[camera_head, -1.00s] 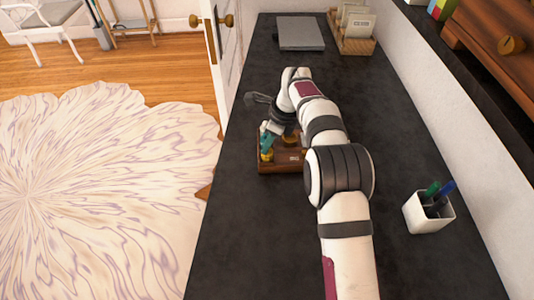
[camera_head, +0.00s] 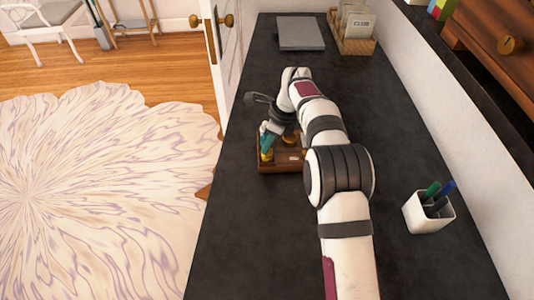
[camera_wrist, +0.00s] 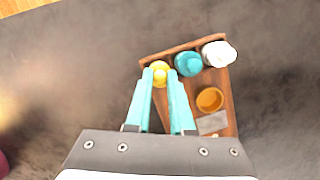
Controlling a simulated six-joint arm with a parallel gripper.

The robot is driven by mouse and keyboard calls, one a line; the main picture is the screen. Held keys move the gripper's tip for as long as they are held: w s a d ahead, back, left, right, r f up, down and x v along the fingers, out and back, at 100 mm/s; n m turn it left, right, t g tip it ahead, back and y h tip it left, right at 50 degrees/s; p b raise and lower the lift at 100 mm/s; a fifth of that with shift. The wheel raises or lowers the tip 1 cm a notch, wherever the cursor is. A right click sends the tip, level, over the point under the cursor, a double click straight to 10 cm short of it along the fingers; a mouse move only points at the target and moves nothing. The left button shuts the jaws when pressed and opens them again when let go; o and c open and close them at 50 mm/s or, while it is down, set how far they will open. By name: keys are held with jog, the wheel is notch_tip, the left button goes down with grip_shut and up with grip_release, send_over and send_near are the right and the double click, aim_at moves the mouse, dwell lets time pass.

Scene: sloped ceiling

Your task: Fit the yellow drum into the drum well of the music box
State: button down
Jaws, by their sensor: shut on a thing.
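The music box is a brown wooden tray (camera_head: 283,167) on the dark counter, partly hidden by my arm in the head view. It also shows in the wrist view (camera_wrist: 224,82). The yellow drum (camera_wrist: 160,68) is between the tips of my gripper (camera_wrist: 160,74), at the box's upper left corner in the wrist view. My teal fingers (camera_head: 267,143) are shut on it. It looks over or in that corner; how deep it sits I cannot tell. A teal round piece (camera_wrist: 188,64) and a white one (camera_wrist: 218,53) stand beside it in a row.
A round orange-gold part (camera_wrist: 210,99) and a grey plate (camera_wrist: 213,123) are on the box. A white pen cup (camera_head: 428,213) stands at right. A grey laptop-like slab (camera_head: 301,34) and a wooden card holder (camera_head: 352,45) are at the back. The near counter is clear.

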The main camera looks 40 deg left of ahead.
dwell(0.4)
jog(key=v, duration=0.4)
jog(key=shift+s+a+r, duration=0.1)
jog(key=shift+a+r, duration=0.2)
jog(key=shift+r, duration=0.05)
jog(key=w+d+r, duration=0.4)
jog(key=d+r, duration=0.2)
jog(key=d, duration=0.4)
jog(key=w+a+f+m, duration=0.1)
jog(key=a+f+m, duration=0.2)
jog(key=w+a+f+m+t, duration=0.1)
jog(key=w+a+f+m, duration=0.1)
jog(key=a+f+m, duration=0.1)
jog(key=w+a+f+m+t, duration=0.1)
jog(key=w+a+f+m, duration=0.1)
jog(key=a+f, duration=0.2)
jog(key=shift+w+m, duration=0.15)
jog(key=shift+m, duration=0.25)
jog(key=shift+a+f, duration=0.1)
jog(key=shift+f, duration=0.05)
